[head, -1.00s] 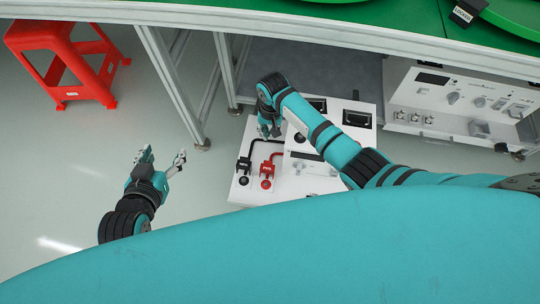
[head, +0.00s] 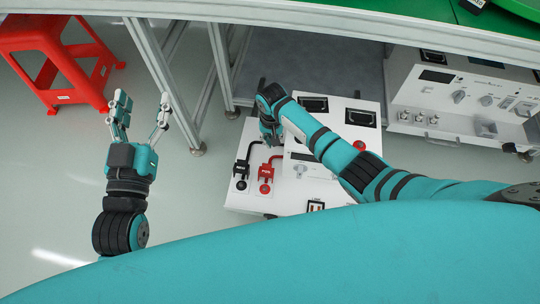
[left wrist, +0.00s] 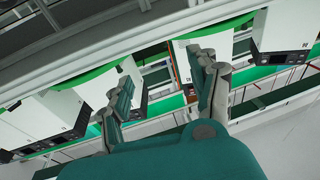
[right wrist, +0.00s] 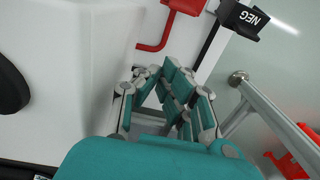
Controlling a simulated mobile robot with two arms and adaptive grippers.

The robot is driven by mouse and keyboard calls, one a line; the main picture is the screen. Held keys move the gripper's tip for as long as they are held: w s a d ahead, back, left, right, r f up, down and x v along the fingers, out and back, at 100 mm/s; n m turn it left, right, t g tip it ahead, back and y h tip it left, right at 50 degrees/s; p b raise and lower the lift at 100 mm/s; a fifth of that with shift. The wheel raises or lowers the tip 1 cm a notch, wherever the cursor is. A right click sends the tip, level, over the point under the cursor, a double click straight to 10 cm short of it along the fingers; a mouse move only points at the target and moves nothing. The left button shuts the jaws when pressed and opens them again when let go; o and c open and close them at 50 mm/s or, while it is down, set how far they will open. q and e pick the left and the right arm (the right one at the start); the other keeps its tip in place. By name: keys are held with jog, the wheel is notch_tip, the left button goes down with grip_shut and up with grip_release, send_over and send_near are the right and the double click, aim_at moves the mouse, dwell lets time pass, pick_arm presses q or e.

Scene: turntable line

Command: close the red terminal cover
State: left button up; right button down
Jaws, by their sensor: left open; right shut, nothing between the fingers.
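The red terminal cover (head: 265,173) is on the sloping white unit under the bench, beside a black one (head: 241,169). I cannot tell how far open it is. In the right wrist view the red cover (right wrist: 186,5) is partly cut off by the top edge, with a red cable below it. My right gripper (head: 272,143) is shut and empty, just above the red cover in the head view, apart from it in the right wrist view (right wrist: 172,80). My left gripper (head: 142,108) is open and empty over the floor, left of the unit.
The black cover (right wrist: 242,18) reads NEG. Bench legs (head: 165,80) stand between my left gripper and the unit. A red stool (head: 62,62) is at the upper left. Another panelled unit (head: 465,95) stands at the right. Floor around my left gripper is clear.

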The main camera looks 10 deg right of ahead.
aim_at(266, 173)
pick_arm(q)
jog(key=s+r+t+h+b, duration=0.2)
jog(key=s+r+t, duration=0.3)
jog(key=r, duration=0.5)
jog(key=shift+s+t+h, duration=0.15)
jog(key=shift+t+h, duration=0.25)
jog(key=shift+t, duration=0.8)
pick_arm(e)
jog(key=shift+s+a+f, duration=0.25)
jog(key=shift+s+f, duration=0.35)
jog(key=shift+s+a+f, duration=0.2)
jog(key=shift+s+f, duration=0.35)
jog(key=shift+f, duration=0.1)
jog(key=shift+s+a+f, duration=0.25)
jog(key=shift+s+f, duration=0.35)
pick_arm(q)
jog(key=shift+r, duration=0.1)
